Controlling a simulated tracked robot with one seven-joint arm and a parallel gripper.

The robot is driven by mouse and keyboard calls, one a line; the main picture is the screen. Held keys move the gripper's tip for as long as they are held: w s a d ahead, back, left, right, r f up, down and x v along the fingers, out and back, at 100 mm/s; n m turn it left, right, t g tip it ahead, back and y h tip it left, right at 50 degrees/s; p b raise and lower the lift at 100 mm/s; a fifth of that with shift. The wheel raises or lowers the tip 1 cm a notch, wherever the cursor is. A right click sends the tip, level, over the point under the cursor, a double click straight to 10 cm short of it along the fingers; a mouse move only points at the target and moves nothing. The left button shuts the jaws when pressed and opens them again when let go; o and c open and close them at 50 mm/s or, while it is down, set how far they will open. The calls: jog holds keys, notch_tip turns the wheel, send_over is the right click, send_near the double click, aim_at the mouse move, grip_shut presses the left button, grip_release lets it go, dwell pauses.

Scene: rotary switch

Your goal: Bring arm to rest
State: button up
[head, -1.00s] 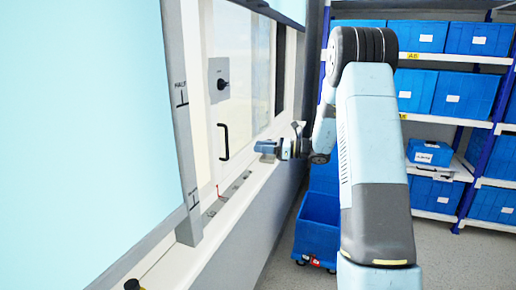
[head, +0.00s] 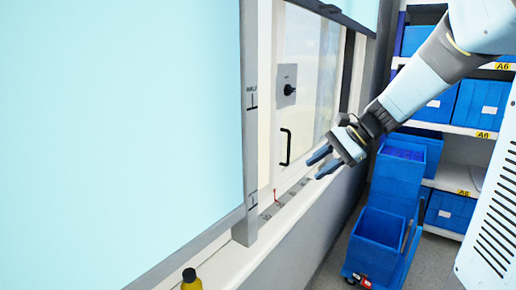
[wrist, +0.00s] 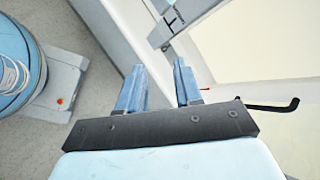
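My gripper (head: 322,163) hangs in front of the cabinet ledge in the head view, its two blue fingers apart and nothing between them. The wrist view also shows the fingers (wrist: 157,85) spread and empty. My arm reaches down to it from the upper right, bent and extended. The rotary switch (head: 289,89) is a black knob on a grey plate on the cabinet's inner wall, up and left of my gripper. My gripper is apart from it.
A black handle (head: 286,147) stands left of my gripper. The pale blue sash (head: 130,120) fills the left. A yellow bottle (head: 191,281) is at the bottom. Blue bins (head: 376,245) stand on a cart at right, before shelves (head: 455,185) of blue boxes. Grey floor shows between.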

jog(key=s+d+n+t+h, duration=0.1)
jog(key=s+d+n+h, duration=0.1)
jog(key=s, duration=0.4)
jog(key=s+d+r+n+t+h, duration=0.1)
jog(key=s+d+n+t+h, duration=0.1)
jog(key=s+d+n+h, duration=0.1)
jog(key=s+d+n+t+h, duration=0.1)
jog(key=s+n+h, duration=0.3)
jog(key=s, duration=0.5)
jog(key=shift+s+d+r+n, duration=0.3)
jog(key=shift+s+d+n, duration=0.05)
jog(key=shift+d+n, duration=0.5)
